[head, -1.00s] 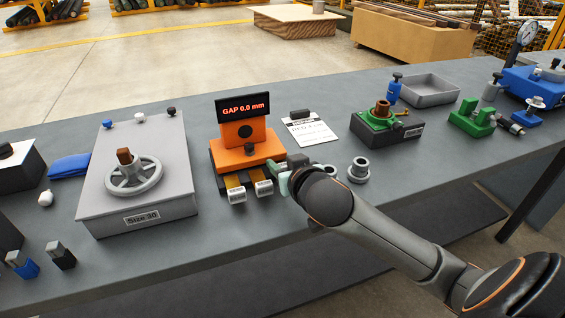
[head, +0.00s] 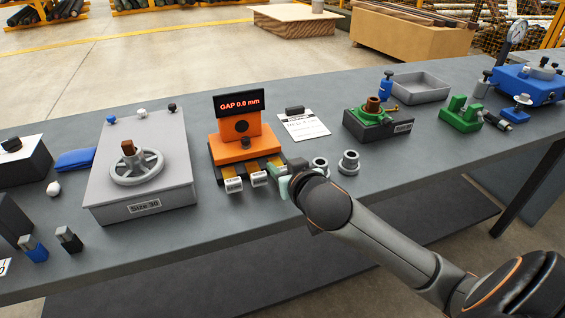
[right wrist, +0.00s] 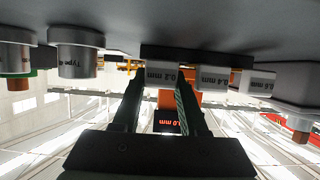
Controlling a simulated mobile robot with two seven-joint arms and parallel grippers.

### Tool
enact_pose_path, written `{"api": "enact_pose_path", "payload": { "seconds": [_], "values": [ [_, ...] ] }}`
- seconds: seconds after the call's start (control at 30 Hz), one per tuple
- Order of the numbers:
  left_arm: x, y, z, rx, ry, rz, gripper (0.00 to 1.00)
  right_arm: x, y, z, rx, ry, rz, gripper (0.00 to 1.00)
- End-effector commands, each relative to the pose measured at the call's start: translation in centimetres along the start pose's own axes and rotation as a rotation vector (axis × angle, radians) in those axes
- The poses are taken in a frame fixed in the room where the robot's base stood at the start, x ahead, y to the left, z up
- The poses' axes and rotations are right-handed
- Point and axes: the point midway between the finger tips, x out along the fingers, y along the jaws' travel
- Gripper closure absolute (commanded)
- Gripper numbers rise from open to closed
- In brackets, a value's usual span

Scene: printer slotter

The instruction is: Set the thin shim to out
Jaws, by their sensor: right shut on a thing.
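The orange gauge block (head: 239,128) stands on the bench with its display lit, reading GAP 0.0 mm. Flat shims with pale end tabs stick out of its front. Two tabs show in the head view, a left one (head: 233,185) and a middle one (head: 259,178). My right gripper (head: 281,175) is at the rightmost position and hides most of that tab. In the right wrist view, upside down, my fingers (right wrist: 161,78) are shut on the thin shim's tab, labelled 0.2 mm (right wrist: 161,73). The 0.4 mm tab (right wrist: 213,78) is beside it. My left gripper is not in view.
Two grey metal rings, one (head: 348,162) farther right, stand just right of my gripper. A grey box with a handwheel (head: 137,167) is left of the gauge. A paper card (head: 303,127) lies behind. A green fixture (head: 371,121) is farther right.

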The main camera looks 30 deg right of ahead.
Motion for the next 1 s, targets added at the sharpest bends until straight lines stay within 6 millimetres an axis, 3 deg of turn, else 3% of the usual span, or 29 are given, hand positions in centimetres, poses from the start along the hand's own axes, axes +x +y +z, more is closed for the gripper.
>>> {"api": "enact_pose_path", "payload": {
  "seconds": [0.37,0.4,0.67,1.0],
  "values": [
    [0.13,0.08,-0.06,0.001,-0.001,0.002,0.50,-0.10,-0.04,0.19,-0.002,-0.006,0.000,1.00],
    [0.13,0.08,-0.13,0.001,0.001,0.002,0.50,-0.10,-0.05,0.21,-0.002,-0.006,-0.001,0.55],
    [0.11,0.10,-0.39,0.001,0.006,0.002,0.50,-0.06,-0.03,0.06,-0.001,-0.002,-0.001,0.28],
    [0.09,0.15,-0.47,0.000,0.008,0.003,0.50,-0.07,-0.15,-0.03,0.000,0.001,-0.005,0.28]
  ]
}}
